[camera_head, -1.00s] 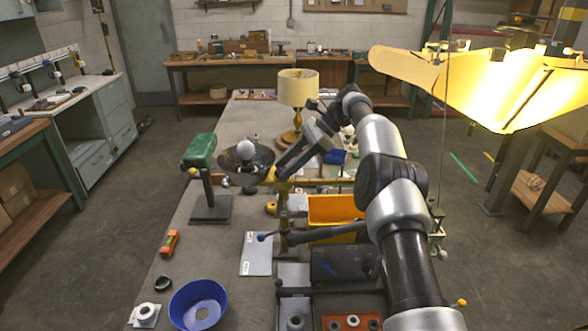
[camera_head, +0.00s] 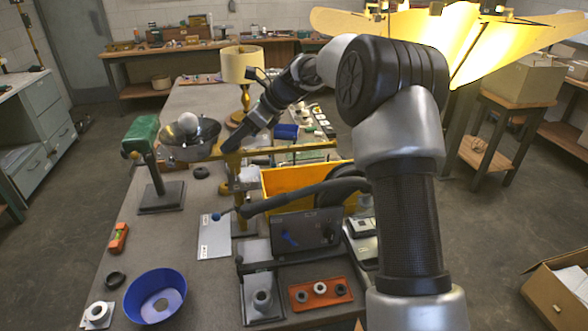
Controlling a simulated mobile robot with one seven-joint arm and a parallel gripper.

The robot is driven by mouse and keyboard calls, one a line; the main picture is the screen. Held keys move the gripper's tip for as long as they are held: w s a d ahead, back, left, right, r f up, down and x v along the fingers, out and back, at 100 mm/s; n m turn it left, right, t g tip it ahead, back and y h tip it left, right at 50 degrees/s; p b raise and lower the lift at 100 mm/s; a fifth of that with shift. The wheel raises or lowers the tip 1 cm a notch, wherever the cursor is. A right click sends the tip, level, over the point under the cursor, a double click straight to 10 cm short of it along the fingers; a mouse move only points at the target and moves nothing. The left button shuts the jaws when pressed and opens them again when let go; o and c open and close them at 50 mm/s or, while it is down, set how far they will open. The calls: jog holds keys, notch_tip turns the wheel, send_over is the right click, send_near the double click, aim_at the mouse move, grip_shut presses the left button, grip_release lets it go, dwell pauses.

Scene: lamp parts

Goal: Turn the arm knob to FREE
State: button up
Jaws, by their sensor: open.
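A brass post (camera_head: 231,172) stands in the middle of the bench, with a thin brass arm (camera_head: 295,147) running right from its upper part. The arm knob cannot be made out there; my gripper covers part of that joint. I cannot tell whether the fingers touch anything. No FREE marking is readable.
A green-headed stand (camera_head: 142,134) is left of the bowl. A cream-shaded lamp (camera_head: 243,66) stands behind. A blue bowl (camera_head: 156,295) is front left.

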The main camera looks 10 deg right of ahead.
jog(key=m+b, duration=0.1)
jog(key=b, duration=0.1)
jog(key=m+t+h+b, duration=0.1)
jog(key=b, duration=0.1)
jog(key=m+t+b, duration=0.1)
jog(key=b, duration=0.1)
jog(key=shift+s+a+f+m+h+b, duration=0.2)
jog(key=shift+f+m+h+b, duration=0.1)
jog(key=shift+f, duration=0.1)
jog(key=p+v, duration=0.2)
jog(key=v, duration=1.7)
jog(key=s+f+n+h+p, duration=0.1)
jog(key=s+n+h+p, duration=0.3)
jog(key=s+n, duration=1)
jog(key=s+d, duration=0.1)
jog(key=s, duration=0.4)
jog(key=shift+f, duration=0.15)
jog(key=shift+w, duration=0.1)
